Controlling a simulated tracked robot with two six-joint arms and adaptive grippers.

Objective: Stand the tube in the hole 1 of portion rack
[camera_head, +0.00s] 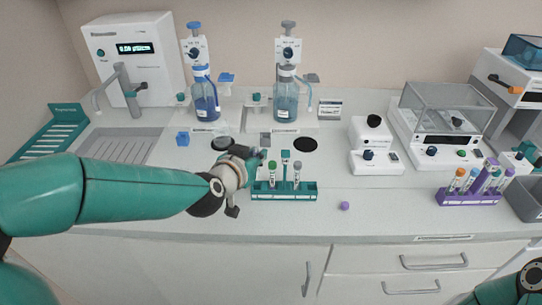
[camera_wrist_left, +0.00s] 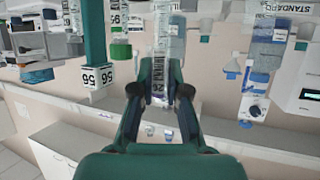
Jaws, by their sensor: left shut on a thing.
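My left gripper (camera_head: 258,157) reaches in over the left end of a green rack (camera_head: 284,196) on the counter. In the left wrist view my left gripper (camera_wrist_left: 159,92) is shut on a clear tube (camera_wrist_left: 160,68) with a printed label between its fingertips. In the head view the held tube is mostly hidden by the gripper. A green-capped tube (camera_head: 271,170) and a grey-capped tube (camera_head: 297,170) stand upright in the green rack. A purple rack (camera_head: 468,198) with several tubes stands at the right. I cannot read which rack is the portion rack.
A small purple cap (camera_head: 345,206) lies on the open counter right of the green rack. A white device (camera_head: 376,150) and a balance (camera_head: 446,125) stand to the right. The counter's front edge is near.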

